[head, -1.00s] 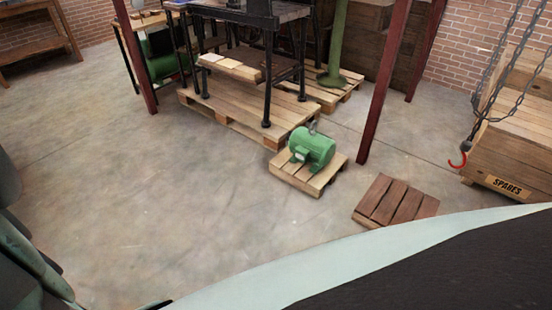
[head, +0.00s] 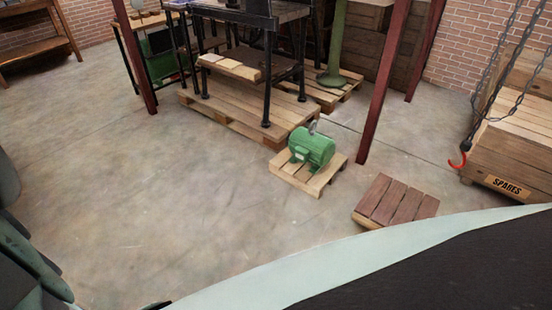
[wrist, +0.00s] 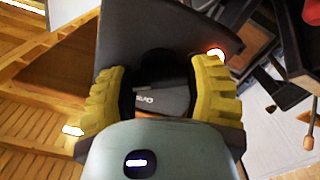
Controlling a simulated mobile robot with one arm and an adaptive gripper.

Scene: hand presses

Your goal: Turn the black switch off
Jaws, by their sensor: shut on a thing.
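My gripper (wrist: 158,88) shows in the wrist view, with a ribbed yellow pad on each finger. The fingers are spread around a dark round shape, which I take to be the black switch (wrist: 160,62), and are shut on it. It stands in front of a dark grey panel (wrist: 125,35). The switch is very dark and partly hidden by the fingers, so its on or off position cannot be read. The head view shows neither the gripper nor a recognisable switch.
In the head view, a green motor (head: 312,148) sits on a small pallet (head: 283,172), with an empty brown pallet (head: 388,205) to its right. A red hook (head: 457,162) hangs near the SPARES crate (head: 480,165). Red posts (head: 385,85) stand behind. The floor at left is clear.

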